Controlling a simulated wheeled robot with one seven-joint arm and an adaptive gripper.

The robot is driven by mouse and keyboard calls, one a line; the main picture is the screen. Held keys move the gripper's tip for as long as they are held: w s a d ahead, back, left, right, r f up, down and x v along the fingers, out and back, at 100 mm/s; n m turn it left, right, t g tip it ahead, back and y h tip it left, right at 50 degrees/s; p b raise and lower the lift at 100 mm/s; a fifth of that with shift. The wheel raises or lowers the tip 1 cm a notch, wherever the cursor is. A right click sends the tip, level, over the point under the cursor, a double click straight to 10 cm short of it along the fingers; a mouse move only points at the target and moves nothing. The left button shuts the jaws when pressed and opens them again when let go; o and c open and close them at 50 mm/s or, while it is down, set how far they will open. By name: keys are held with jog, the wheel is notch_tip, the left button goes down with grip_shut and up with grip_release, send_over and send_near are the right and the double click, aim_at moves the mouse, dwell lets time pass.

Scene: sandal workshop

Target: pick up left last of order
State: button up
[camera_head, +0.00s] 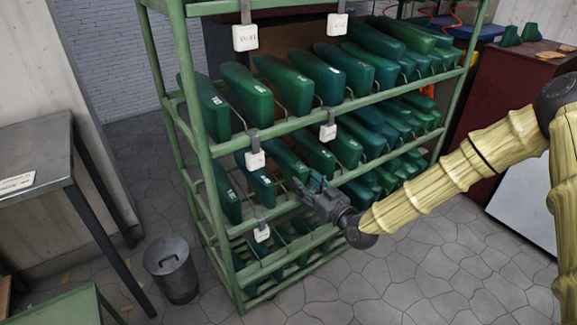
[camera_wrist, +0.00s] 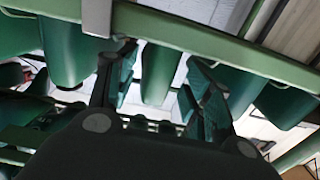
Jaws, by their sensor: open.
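Dark green shoe lasts fill the shelves of a green metal rack (camera_head: 225,205). My gripper (camera_head: 310,187) is at the front of the rack, by the row on the second shelf from the bottom. It is open. A last (camera_head: 286,161) is just above and left of it, and another last (camera_head: 315,152) is above it. In the wrist view my gripper (camera_wrist: 163,60) has its fingers spread below a green shelf rail (camera_wrist: 215,42). A green last (camera_wrist: 157,74) shows between the fingers, beyond them. I cannot tell which last is the left one of the order.
White tags (camera_head: 254,160) hang from the shelf rails. The bottom shelf holds a few lasts (camera_head: 280,242). A grey bin (camera_head: 172,270) stands left of the rack, near a metal table (camera_head: 35,145). A dark red cabinet (camera_head: 500,95) is at the right. The front stone floor is clear.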

aim_at(291, 166)
jog(key=shift+b+x, duration=0.95)
jog(key=shift+x, duration=2.45)
jog(key=shift+r, duration=0.15)
jog(key=c, duration=0.8)
